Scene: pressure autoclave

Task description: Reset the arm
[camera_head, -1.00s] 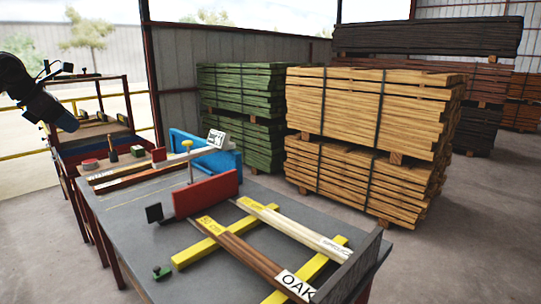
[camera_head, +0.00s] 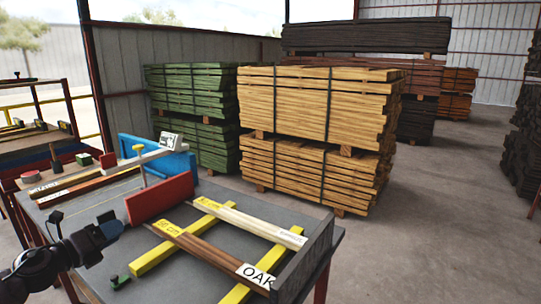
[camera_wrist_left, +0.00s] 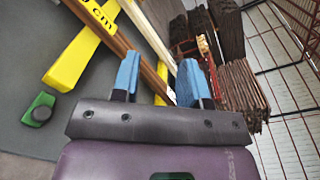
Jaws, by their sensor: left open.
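My left gripper (camera_head: 108,226) is at the lower left of the head view, over or beside the left edge of the grey workbench (camera_head: 205,278). In the left wrist view its two blue fingers (camera_wrist_left: 158,72) stand apart with nothing held between them. The dark board with the OAK label (camera_head: 212,256) and a pale board (camera_head: 250,222) lie across two yellow bars (camera_head: 172,250), to the right of the gripper. My right gripper is out of view.
A red block (camera_head: 160,198) stands upright on the bench, close to the gripper. A raised grey edge (camera_head: 305,262) closes the bench's right end. Timber stacks (camera_head: 315,120) stand behind, with open floor (camera_head: 430,230) to the right.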

